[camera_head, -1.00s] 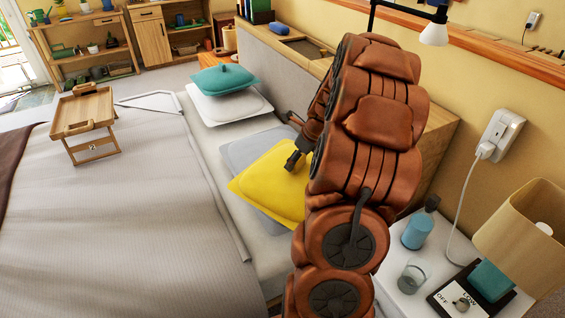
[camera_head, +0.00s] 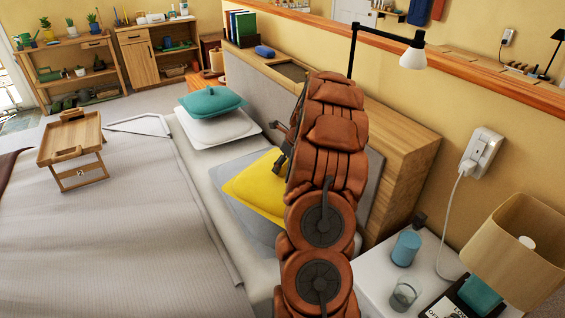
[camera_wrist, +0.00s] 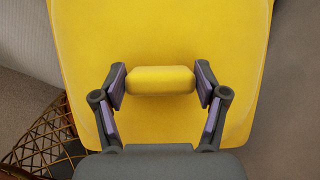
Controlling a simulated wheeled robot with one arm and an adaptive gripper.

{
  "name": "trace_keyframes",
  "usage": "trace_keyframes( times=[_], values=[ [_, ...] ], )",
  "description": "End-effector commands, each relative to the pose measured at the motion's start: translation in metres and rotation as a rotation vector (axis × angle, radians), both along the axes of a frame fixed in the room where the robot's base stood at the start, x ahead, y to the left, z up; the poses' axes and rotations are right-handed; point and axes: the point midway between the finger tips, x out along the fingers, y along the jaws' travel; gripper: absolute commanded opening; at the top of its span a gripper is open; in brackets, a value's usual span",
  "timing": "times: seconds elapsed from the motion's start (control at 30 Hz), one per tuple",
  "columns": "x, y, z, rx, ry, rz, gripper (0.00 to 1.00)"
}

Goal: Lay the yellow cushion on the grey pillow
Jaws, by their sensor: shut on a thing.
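The yellow cushion (camera_head: 256,186) is over the grey pillow (camera_head: 226,174) on the bed, its right part hidden by my arm. Pillow shows at the cushion's left and front edges. I cannot tell whether the cushion touches the pillow. My gripper (camera_wrist: 160,81) is shut on the raised yellow grip in the middle of the cushion (camera_wrist: 160,30), one finger on each side. In the head view my gripper (camera_head: 281,160) is partly hidden by my arm.
A teal cushion (camera_head: 213,103) lies on a white pillow (camera_head: 215,128) farther along the bed. A wooden tray table (camera_head: 70,140) stands on the bed at left. The headboard, a lamp (camera_head: 528,235) and a nightstand with a blue cup (camera_head: 405,248) are at right.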

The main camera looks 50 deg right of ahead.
Motion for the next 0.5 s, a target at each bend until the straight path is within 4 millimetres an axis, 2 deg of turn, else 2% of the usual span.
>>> trace_keyframes(
  times=[0.2,0.5],
  values=[
    [0.021,-0.019,-0.001,-0.003,-0.001,0.001,0.03],
    [0.035,-0.032,-0.002,-0.004,-0.003,0.0,0.03]
  ],
)
